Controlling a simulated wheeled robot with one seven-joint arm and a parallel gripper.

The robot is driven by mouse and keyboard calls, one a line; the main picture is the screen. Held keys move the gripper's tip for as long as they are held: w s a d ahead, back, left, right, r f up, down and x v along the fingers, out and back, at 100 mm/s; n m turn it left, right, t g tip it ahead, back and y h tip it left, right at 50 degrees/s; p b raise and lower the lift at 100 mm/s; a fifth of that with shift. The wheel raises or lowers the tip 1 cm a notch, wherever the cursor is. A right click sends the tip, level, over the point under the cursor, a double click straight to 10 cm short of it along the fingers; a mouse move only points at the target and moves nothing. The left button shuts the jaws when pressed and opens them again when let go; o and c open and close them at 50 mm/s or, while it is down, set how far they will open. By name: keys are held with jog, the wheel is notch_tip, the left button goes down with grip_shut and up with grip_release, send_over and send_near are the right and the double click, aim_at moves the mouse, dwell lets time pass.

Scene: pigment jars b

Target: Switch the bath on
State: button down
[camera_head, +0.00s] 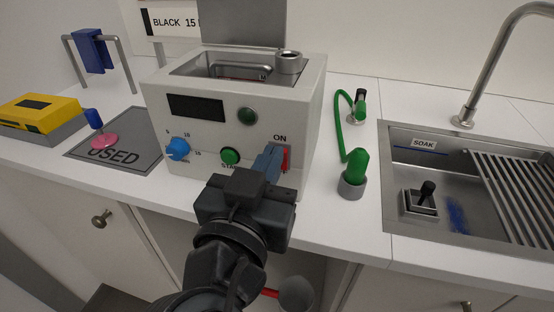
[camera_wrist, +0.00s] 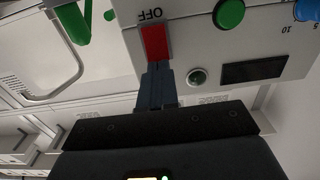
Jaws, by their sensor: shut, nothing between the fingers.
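The bath (camera_head: 305,100) is a pale box with an open metal basin on top, on the white counter. Its red rocker switch (camera_head: 286,158), marked ON above, is at the lower right of the front; it also shows upside down in the wrist view (camera_wrist: 155,42), by the OFF mark. My gripper (camera_head: 272,150) is shut and empty. Its blue-grey fingertips, also in the wrist view (camera_wrist: 158,68), are at the ON end of the switch and hide part of it. I cannot tell whether they touch. The display (camera_head: 196,108) is dark, and the round lamp (camera_head: 247,116) is dull green.
A green START button (camera_head: 230,156) and blue knob (camera_head: 177,149) are left of my gripper. A green-handled tool (camera_head: 356,168) stands in a grey holder to the right, before the sink (camera_head: 440,220). A USED mat (camera_head: 142,160) lies left with a blue-handled pink item.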

jog(key=shift+w+d, duration=0.2)
jog(key=shift+w, duration=0.25)
dwell(0.3)
jog(key=b+v, duration=0.2)
jog(key=v, duration=0.9)
jog(key=shift+s, duration=0.35)
jog(key=shift+a, duration=0.1)
